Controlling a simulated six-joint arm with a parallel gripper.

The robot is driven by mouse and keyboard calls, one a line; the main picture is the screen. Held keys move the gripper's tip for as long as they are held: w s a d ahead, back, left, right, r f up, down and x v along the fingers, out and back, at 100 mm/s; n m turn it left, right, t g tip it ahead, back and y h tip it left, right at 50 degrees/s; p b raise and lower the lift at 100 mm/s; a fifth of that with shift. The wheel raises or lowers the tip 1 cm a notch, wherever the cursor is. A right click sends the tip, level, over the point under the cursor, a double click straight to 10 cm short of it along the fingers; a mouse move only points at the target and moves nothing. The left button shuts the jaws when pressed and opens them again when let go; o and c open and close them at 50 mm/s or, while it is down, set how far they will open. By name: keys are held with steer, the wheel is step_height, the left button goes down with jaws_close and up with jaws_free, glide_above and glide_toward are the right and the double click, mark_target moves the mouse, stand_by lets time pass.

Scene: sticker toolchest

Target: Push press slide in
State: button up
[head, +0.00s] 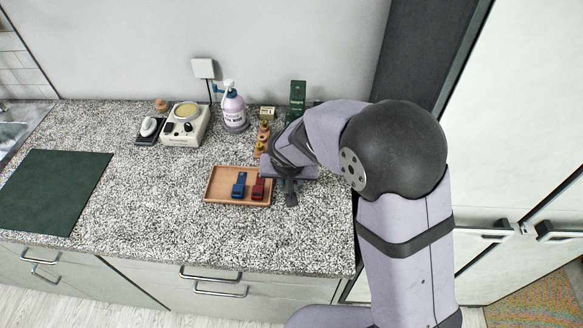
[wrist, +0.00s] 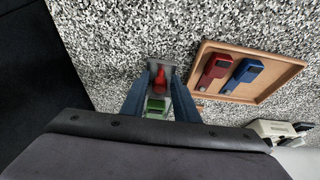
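My gripper (wrist: 161,84) points down over the counter, just right of the wooden tray in the head view, where my arm partly covers it. In the wrist view its two blue-grey fingers stand apart. A small green piece (wrist: 156,106) and a red piece (wrist: 160,78) show between them, with a grey plate (wrist: 165,67) at the tips. I cannot tell whether the fingers grip any of these. A red block (head: 258,189) and a blue block (head: 239,186), each with a dark patch, lie side by side in the tray (head: 218,183); the wrist view also shows the red block (wrist: 215,69) and blue block (wrist: 243,74).
A cream appliance (head: 186,125), a small dark-based device (head: 149,130), a pump bottle (head: 234,110) and a green box (head: 297,97) stand along the back. A dark green mat (head: 52,190) lies at left. The counter between mat and tray is clear.

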steer(key=c, duration=0.4)
steer(key=shift+c, duration=0.2)
steer(key=shift+w, duration=0.15)
steer(key=shift+w+p, duration=2.4)
steer(key=shift+w, duration=3.75)
steer(key=shift+w+r, duration=0.1)
steer(key=o, duration=0.7)
steer(key=shift+o, duration=0.2)
steer(key=shift+r+p, duration=1.85)
steer(key=shift+r, duration=1.1)
